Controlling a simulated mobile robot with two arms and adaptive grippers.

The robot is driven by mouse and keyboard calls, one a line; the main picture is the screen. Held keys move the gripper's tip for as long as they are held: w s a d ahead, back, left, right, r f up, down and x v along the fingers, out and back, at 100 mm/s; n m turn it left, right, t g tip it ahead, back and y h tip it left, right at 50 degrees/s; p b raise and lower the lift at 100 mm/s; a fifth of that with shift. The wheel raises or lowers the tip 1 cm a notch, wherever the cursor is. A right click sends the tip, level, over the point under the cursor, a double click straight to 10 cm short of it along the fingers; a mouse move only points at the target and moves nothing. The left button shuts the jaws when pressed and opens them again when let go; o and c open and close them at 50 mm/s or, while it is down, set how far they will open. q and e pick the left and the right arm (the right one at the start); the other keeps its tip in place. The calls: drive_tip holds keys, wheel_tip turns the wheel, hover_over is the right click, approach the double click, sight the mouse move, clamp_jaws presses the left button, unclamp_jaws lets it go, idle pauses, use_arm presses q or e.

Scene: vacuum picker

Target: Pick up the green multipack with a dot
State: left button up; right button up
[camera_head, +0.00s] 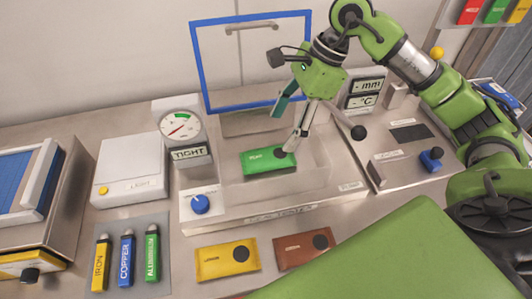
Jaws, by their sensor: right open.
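The green multipack (261,161) with a dark dot near its right end lies flat in a recessed clear-walled chamber (235,189). My right gripper (291,132) reaches in from the upper right, fingers pointing down and spread apart. One fingertip is just above the dotted end of the pack, and the other is farther back to the left. I cannot tell whether the near finger touches the pack. A yellow pack (218,262) with a dot and a brown pack (297,249) with a dot lie in front of the chamber. My left gripper is not in view.
A raised blue-framed lid (197,64) stands behind the chamber. A gauge with a "TIGHT" label (182,129) and a blue knob (200,204) stand to its left. Iron, copper and green bars (126,259) lie at lower left. A panel (405,140) with a dark ball lever is right.

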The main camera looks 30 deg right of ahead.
sight(269, 155)
drive_tip(key=x, duration=0.3)
drive_tip(key=shift+a+f, duration=0.15)
drive_tip(key=shift+f, duration=0.2)
drive_tip(key=shift+w+a+f+p, duration=0.1)
drive_tip(key=shift+a+f+p, duration=0.1)
drive_tip(key=shift+f+p, duration=0.25)
drive_tip(key=x, duration=0.2)
drive_tip(key=p+x, duration=0.1)
drive_tip(key=x, duration=0.1)
drive_tip(key=shift+d+f, duration=0.1)
drive_tip(key=shift+f, duration=0.2)
drive_tip(key=c, duration=1.3)
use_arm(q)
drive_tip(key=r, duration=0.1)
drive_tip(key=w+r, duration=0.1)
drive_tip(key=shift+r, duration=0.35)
use_arm(e)
drive_tip(key=shift+c, duration=0.6)
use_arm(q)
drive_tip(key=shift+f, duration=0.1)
use_arm(e)
drive_tip(key=shift+r, duration=0.15)
